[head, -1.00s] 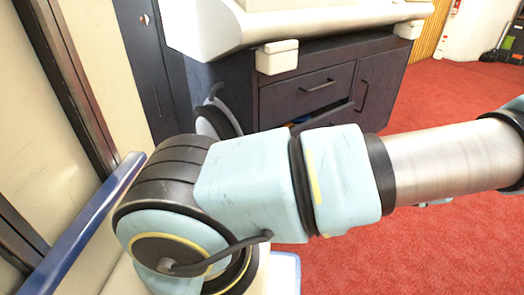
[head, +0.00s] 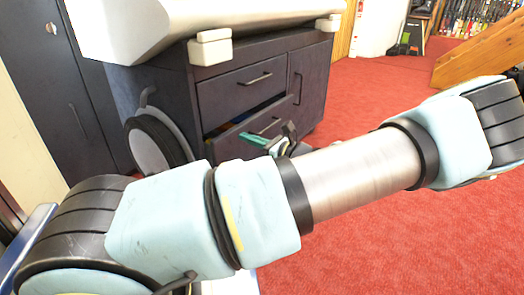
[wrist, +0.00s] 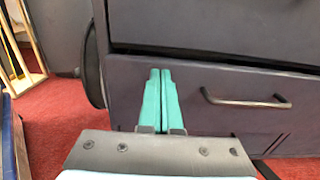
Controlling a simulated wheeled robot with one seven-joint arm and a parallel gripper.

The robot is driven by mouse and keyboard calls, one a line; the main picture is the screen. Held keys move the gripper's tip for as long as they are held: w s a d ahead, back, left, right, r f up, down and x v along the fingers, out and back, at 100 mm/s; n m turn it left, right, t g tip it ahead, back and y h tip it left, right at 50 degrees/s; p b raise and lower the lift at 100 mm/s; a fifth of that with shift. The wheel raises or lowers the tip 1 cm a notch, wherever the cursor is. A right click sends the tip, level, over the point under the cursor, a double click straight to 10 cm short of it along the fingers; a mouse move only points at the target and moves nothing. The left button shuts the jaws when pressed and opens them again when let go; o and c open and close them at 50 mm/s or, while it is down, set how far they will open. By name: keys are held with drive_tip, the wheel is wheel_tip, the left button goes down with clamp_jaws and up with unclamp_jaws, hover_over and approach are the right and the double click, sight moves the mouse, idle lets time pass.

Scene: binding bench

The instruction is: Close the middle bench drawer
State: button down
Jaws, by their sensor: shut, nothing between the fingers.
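The open bench drawer (head: 226,148) sits below a closed drawer (head: 240,86) in the dark cabinet. It stands out a little, and some coloured contents show in its dark gap. Its front (wrist: 215,82) fills much of the wrist view, with a dark bar handle (wrist: 245,101) to the right. My gripper (head: 246,137) is at this drawer's front; its teal fingers are pressed together and empty. In the wrist view the gripper (wrist: 160,72) lies over the drawer front, left of the handle. I cannot tell whether the fingertips touch it. My arm hides the lower part of the cabinet.
A dark wheel (head: 158,145) stands at the cabinet's left side. A cupboard door with a handle (head: 298,88) is right of the drawers. A pale machine body (head: 180,25) overhangs the cabinet top. Red carpet (head: 390,235) is open to the right.

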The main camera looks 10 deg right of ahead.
sight(234, 131)
drive_tip(key=shift+b+x, duration=0.35)
drive_tip(key=shift+x, duration=0.75)
drive_tip(key=shift+w+a, duration=0.1)
drive_tip(key=shift+w, duration=0.05)
drive_tip(key=p+x, duration=0.1)
drive_tip(key=x, duration=0.1)
drive_tip(key=p+x, duration=0.1)
drive_tip(key=shift+w+a+r+p, duration=0.2)
drive_tip(key=shift+a+r+p, duration=0.05)
drive_tip(key=shift+p, duration=0.1)
drive_tip(key=shift+w+a+f, duration=0.2)
drive_tip(key=shift+w+a, duration=0.05)
drive_tip(key=shift+r, duration=0.1)
